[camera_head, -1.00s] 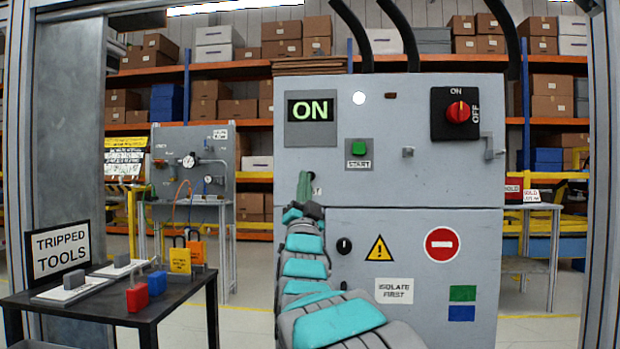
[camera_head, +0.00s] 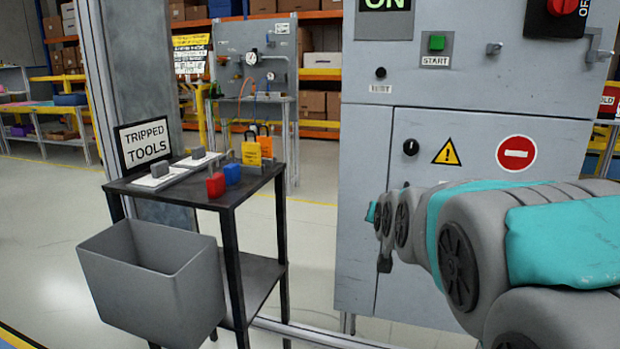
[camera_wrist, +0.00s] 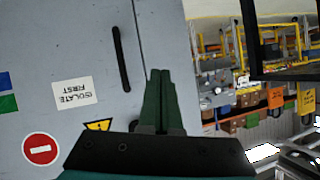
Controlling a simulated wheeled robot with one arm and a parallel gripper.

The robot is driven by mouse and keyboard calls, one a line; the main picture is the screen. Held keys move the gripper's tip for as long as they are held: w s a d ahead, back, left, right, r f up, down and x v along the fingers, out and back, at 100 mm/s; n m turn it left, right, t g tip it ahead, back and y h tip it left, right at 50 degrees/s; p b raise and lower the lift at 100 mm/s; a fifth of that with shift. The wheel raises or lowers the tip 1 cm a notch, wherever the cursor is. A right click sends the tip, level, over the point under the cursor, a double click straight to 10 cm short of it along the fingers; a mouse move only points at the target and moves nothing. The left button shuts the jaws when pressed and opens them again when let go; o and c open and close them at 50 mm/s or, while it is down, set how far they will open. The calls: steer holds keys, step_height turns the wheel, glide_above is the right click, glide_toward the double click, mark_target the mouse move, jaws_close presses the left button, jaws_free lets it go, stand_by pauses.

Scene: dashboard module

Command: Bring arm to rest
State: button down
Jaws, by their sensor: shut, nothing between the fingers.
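My gripper shows in the wrist view (camera_wrist: 160,74), its two dark green fingers together with nothing between them. In the head view my grey and teal arm reaches in from the right, bent, in front of the lower cabinet door. Its far end is small there, and the fingers cannot be made out clearly. The grey cabinet (camera_head: 375,150) stands behind the arm. It also shows in the wrist view (camera_wrist: 60,45), upside down, with its ISOLATE FIRST label (camera_wrist: 73,93). The fingers appear apart from the cabinet.
A black table (camera_head: 230,197) with a TRIPPED TOOLS sign (camera_head: 145,143), red block (camera_head: 216,185) and blue block (camera_head: 232,174) stands left of the cabinet. A grey bin (camera_head: 150,285) is in front of it. A grey post (camera_head: 140,90) rises behind. Open floor lies at far left.

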steer(key=s+f+n+g, duration=0.1)
steer(key=s+f+g, duration=0.3)
steer(key=s, duration=1)
steer(key=s+f+n+g+p, duration=0.1)
steer(key=s+f+g, duration=0.4)
steer(key=s, duration=0.9)
steer(key=s+f+n+g+p, duration=0.1)
steer(key=s+f+g, duration=0.4)
steer(key=s, duration=0.9)
step_height(320, 180, down, 3)
steer(key=shift+s+r+n+y, duration=0.2)
steer(key=shift+s+n+y, duration=0.1)
steer(key=shift+s+n, duration=0.15)
steer(key=shift+w, duration=0.1)
